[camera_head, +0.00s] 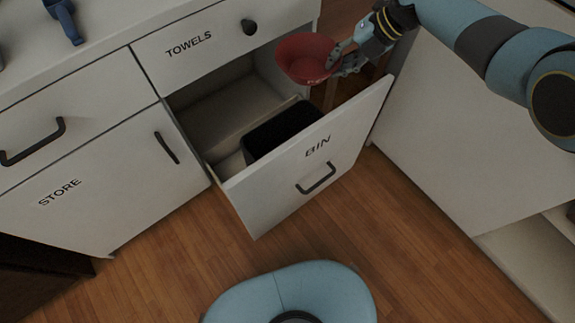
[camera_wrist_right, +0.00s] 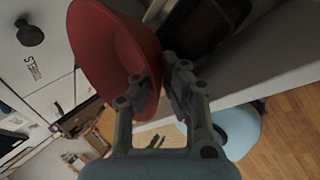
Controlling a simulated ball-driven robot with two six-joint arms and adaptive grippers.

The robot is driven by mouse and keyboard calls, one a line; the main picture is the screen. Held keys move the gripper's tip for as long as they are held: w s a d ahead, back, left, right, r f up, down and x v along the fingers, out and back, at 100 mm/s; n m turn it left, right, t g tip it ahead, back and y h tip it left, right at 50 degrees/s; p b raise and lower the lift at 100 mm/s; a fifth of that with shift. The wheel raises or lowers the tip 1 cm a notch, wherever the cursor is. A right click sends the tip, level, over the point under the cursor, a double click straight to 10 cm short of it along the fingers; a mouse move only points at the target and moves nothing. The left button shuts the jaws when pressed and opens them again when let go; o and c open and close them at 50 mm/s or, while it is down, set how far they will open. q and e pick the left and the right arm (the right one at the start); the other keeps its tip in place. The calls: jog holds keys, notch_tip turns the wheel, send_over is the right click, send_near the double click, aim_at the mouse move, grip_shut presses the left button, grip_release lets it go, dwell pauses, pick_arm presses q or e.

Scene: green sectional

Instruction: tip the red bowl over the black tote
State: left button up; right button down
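The red bowl (camera_head: 305,57) is held in the air above the back of the open BIN drawer; it fills the upper left of the right wrist view (camera_wrist_right: 108,42). My right gripper (camera_head: 336,60) is shut on the bowl's right rim; its fingers also show in the right wrist view (camera_wrist_right: 158,88). The bowl looks slightly tilted, and I cannot see anything in it. The black tote (camera_head: 283,128) stands inside the drawer, below the bowl and partly hidden by the drawer front. My left gripper is not in view.
The TOWELS drawer (camera_head: 205,45) is shut beside the bowl. A white counter side (camera_head: 450,140) stands on the right.

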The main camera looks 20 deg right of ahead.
jog(key=shift+r, duration=0.3)
jog(key=shift+r+p, duration=1.35)
jog(key=shift+r, duration=0.55)
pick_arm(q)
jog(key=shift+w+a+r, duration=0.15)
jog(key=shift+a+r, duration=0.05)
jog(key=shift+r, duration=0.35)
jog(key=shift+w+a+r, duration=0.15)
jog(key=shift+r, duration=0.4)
pick_arm(e)
jog(key=shift+f, duration=0.1)
